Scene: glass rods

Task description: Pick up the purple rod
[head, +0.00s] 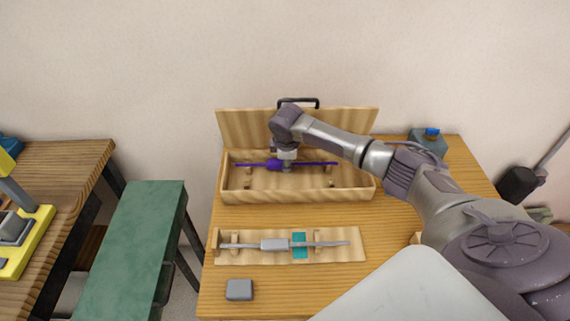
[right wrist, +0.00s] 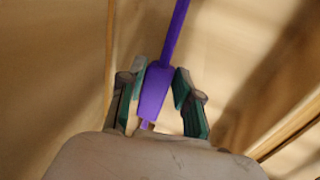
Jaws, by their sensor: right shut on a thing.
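The purple rod (head: 316,163) is thin with a thicker purple middle part (head: 273,165). It lies level, left to right, within the open wooden case (head: 300,196). Whether it rests on the supports inside or is slightly above them I cannot tell. My right gripper (head: 287,166) reaches down into the case and is shut on the rod near its thick part. In the right wrist view the thick part (right wrist: 154,92) sits between the green-padded fingers of the gripper (right wrist: 160,88). My left gripper is not in view.
The case's raised lid (head: 240,128) stands behind it. In front, a wooden holder (head: 350,255) carries a grey rod (head: 325,243) and a teal pad (head: 299,252). A grey block (head: 239,289) lies nearer. A grey container with a blue top (head: 431,135) stands back right.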

